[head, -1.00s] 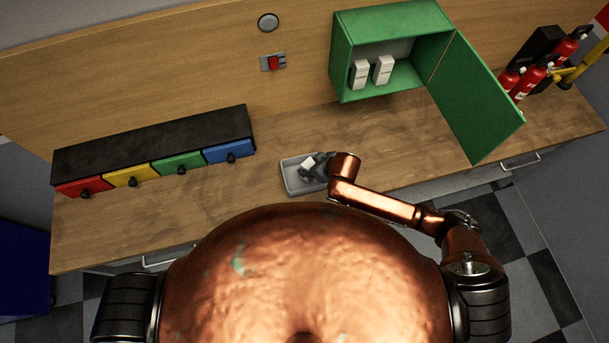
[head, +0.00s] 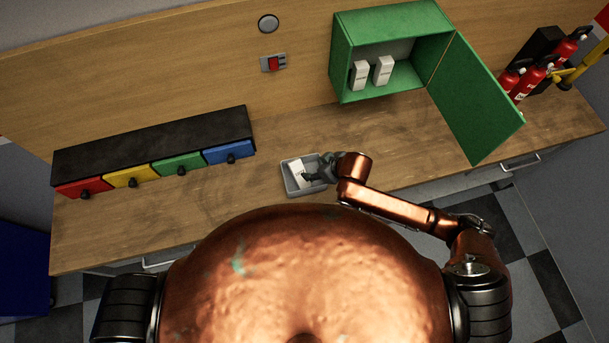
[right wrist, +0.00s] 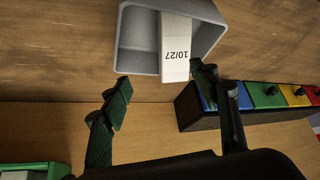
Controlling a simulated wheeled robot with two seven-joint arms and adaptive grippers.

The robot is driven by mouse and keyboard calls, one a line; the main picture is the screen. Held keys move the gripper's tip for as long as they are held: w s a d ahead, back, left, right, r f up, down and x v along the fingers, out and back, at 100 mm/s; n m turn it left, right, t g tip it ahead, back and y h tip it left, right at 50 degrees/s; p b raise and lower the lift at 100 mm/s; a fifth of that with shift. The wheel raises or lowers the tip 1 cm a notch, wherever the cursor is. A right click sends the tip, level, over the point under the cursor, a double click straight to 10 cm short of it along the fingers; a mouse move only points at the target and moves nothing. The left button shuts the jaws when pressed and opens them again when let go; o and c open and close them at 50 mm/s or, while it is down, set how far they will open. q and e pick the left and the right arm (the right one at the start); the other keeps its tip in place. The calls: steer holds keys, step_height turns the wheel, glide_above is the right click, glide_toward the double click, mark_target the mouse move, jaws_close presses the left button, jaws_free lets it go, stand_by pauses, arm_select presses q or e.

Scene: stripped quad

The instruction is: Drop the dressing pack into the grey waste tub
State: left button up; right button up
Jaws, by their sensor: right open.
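The grey waste tub (head: 288,187) sits on the wooden counter; it also fills the top of the right wrist view (right wrist: 137,55). A white dressing pack (head: 297,171) is in the tub. In the right wrist view the pack (right wrist: 175,42) shows the print 10/27, and its near end overlaps the tub's near rim. My right gripper (head: 315,172) is at the tub's right side, its fingers open. In the right wrist view the gripper (right wrist: 160,84) has its right fingertip close beside the pack's end; I cannot tell whether they touch. My left gripper is not in view.
A green cabinet (head: 340,60) with its door (head: 480,95) open holds two white packs (head: 359,75). A black unit (head: 150,145) with coloured drawers stands at the left. Red extinguishers (head: 535,75) stand at the far right. The counter between drawers and tub is clear.

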steer(key=v, duration=0.6)
steer(key=shift+d+r, duration=0.15)
steer(key=shift+r, duration=0.1)
steer(key=shift+s, duration=0.1)
